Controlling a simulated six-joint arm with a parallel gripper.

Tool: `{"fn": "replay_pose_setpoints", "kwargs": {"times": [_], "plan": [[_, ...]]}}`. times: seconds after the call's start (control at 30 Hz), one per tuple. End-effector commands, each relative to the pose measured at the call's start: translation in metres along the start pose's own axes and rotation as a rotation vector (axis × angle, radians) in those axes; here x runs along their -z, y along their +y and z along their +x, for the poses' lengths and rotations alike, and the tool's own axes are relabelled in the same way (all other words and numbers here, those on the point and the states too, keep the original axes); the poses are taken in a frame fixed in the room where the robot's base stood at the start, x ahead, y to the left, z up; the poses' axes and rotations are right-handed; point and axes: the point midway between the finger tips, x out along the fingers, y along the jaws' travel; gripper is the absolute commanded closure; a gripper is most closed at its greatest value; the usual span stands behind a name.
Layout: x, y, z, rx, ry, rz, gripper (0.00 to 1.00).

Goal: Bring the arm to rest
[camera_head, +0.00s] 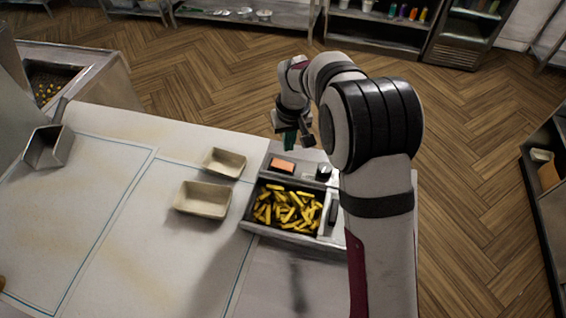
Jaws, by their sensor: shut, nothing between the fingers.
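My arm rises at the right of the view and bends over the far end of the counter. My gripper (291,140) points down above the back of the grey divided tray (262,231). Its fingers are shut with nothing between them, and it looks raised clear of the tray. My arm hides part of the tray's right side.
The tray holds yellow fries (285,208), an orange block (282,166) and a small dark item (323,173). Two beige containers (224,163) (202,200) stand left of it. Mid-left counter is clear.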

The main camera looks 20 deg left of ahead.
Motion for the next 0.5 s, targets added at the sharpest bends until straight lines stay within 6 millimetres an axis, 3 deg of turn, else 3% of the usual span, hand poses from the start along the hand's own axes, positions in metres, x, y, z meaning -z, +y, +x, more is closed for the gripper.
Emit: {"fn": "replay_pose_setpoints", "kwargs": {"times": [0.43, 0.5], "plan": [[0.000, 0.000, -0.003, 0.000, -0.001, 0.001, 1.00], [-0.006, 0.005, -0.013, 0.001, -0.003, 0.026, 1.00]]}}
